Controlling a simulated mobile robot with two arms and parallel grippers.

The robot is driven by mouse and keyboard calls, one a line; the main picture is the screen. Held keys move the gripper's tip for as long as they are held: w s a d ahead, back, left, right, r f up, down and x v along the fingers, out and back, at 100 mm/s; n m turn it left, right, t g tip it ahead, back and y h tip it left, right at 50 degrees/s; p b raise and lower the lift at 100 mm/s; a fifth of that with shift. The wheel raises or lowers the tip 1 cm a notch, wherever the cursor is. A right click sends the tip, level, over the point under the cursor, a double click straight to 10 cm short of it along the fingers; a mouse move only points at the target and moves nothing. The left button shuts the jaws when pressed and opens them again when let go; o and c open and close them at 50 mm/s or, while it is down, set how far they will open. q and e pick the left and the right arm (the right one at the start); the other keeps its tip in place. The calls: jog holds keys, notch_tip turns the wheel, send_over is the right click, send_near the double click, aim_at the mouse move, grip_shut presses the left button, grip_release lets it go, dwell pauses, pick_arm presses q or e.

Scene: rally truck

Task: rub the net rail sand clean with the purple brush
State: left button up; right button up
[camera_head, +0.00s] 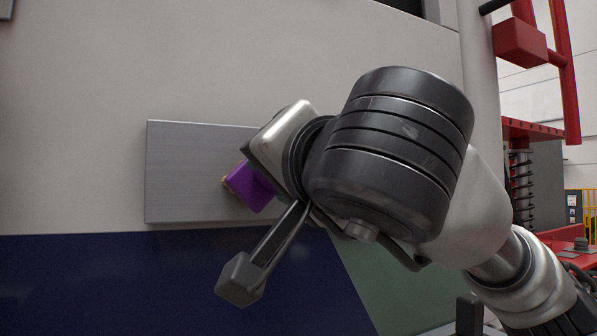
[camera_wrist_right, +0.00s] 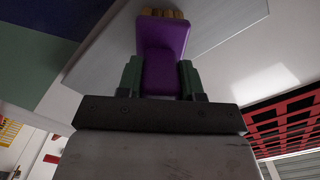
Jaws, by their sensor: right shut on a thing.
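The purple brush (camera_head: 249,187) is in front of a flat grey metal panel (camera_head: 185,172) on the truck's side wall. In the right wrist view the brush (camera_wrist_right: 164,50) sits between the green-tipped fingers of my right gripper (camera_wrist_right: 162,78), which is shut on it. Its tan bristles (camera_wrist_right: 163,13) point at the grey panel (camera_wrist_right: 215,22); whether they touch it I cannot tell. In the head view my right wrist covers the panel's right part and most of the gripper. I see no clear sand on the visible panel. My left gripper is not in view.
The wall is white above and dark blue (camera_head: 170,285) below, with a green area (camera_head: 385,285). Red metal framework (camera_head: 562,70) and a dark coil spring (camera_head: 521,185) stand at the right. The wall left of the panel is clear.

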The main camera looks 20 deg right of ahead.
jog(key=shift+a, duration=0.8)
jog(key=shift+s, duration=0.1)
jog(key=w+d+b, duration=0.1)
jog(key=d+b, duration=0.1)
jog(key=d, duration=1.2)
jog(key=shift+d, duration=0.3)
jog(key=shift+a, duration=0.1)
jog(key=shift+s+d+b, duration=0.2)
jog(key=shift+s+b, duration=0.15)
jog(key=shift+s, duration=2.5)
